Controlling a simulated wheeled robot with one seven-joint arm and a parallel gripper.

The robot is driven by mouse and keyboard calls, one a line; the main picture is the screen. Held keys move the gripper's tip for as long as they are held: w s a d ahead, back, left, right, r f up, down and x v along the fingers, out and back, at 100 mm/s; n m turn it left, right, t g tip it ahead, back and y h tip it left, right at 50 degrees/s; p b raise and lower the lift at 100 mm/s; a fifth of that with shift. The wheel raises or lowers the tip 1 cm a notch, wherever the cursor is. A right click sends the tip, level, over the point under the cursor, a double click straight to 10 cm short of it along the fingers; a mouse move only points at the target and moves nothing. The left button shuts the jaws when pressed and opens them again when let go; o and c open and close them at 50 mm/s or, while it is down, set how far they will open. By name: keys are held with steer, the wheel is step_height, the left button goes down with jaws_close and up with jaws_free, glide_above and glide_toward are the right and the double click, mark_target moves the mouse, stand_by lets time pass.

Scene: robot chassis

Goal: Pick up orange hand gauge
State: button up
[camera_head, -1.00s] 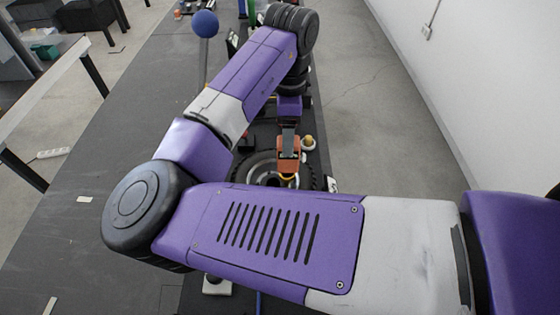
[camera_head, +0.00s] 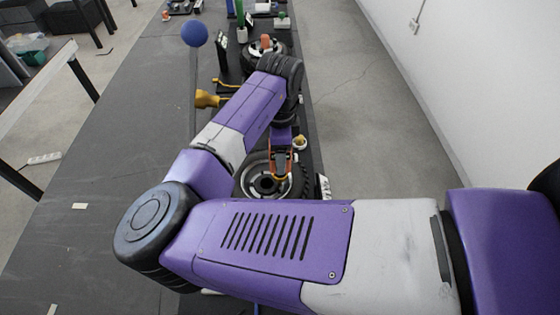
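My gripper (camera_head: 281,177) hangs below my purple wrist, over the right part of a black tyre with a metal rim (camera_head: 262,187). Two orange parts show side by side at its end with a gap between them. They seem to come close together at the bottom, but the view is too small to tell whether they are shut or hold anything. A small upright orange object (camera_head: 265,42) stands at another wheel farther back; I cannot tell whether it is the hand gauge. My forearm hides part of the bench.
A long dark bench (camera_head: 120,130) runs away from me, mostly bare on the left. A blue ball (camera_head: 194,34) on a stand and a yellow object (camera_head: 206,99) are left of my arm. A small pale round item (camera_head: 299,143) is right of my gripper. A white wall (camera_head: 460,80) is at the right.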

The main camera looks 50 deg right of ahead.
jaws_close()
steer(key=shift+r, duration=0.1)
